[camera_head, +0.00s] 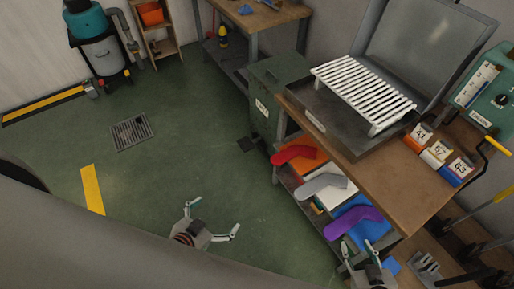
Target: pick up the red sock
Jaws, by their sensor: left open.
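The red sock (293,154) lies on an orange surface (303,166) on the shelf below the wooden bench, at its left end. A grey sock (322,184) and a purple sock (352,221) lie further along the same shelf. My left gripper (212,217) is open and empty above the green floor, below and left of the red sock and apart from it. My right gripper (366,246) is at the bottom, near the purple sock; its fingers are spread and nothing shows between them. Its contact with the shelf cannot be told.
The wooden bench top (385,185) overhangs the shelf. On it stand a dark tray with a white slatted rack (364,95) and numbered boxes (440,153). A green bin (268,95) stands left of the shelf. The green floor (190,150) to the left is mostly open.

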